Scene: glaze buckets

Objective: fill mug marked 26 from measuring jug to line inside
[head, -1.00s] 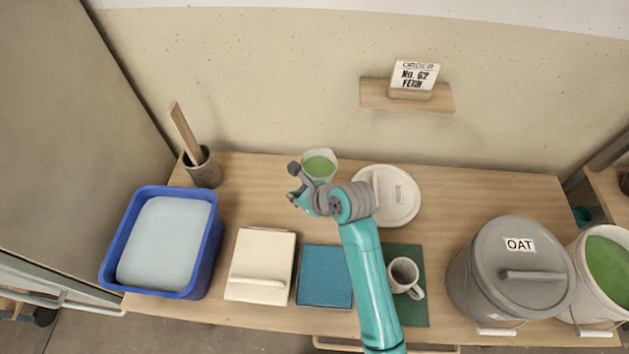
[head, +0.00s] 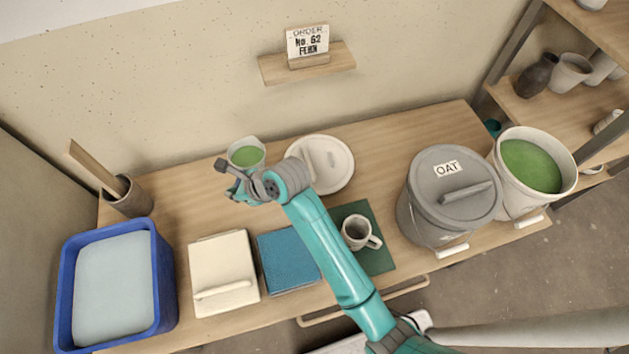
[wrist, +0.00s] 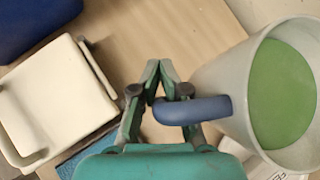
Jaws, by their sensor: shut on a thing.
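The measuring jug (head: 246,153) is pale with green glaze inside; it stands at the back of the bench, left of the white round lid. My gripper (head: 235,190) is at its near side. In the wrist view my gripper (wrist: 155,95) is shut on the jug's blue handle (wrist: 190,110), with the green glaze (wrist: 283,95) showing inside the jug. I cannot tell whether the jug touches the bench. A grey-white mug (head: 356,230) stands upright on a dark green mat (head: 376,262), handle to the right. Its marking and inside line cannot be made out.
The white lid (head: 338,165) lies behind my arm. A grey OAT bucket (head: 425,215) and an open bucket of green glaze (head: 508,196) stand right. A blue tub (head: 165,290), cream box (head: 221,260) and blue pad (head: 285,262) lie left. An order card (head: 307,42) reads No 62 FERN.

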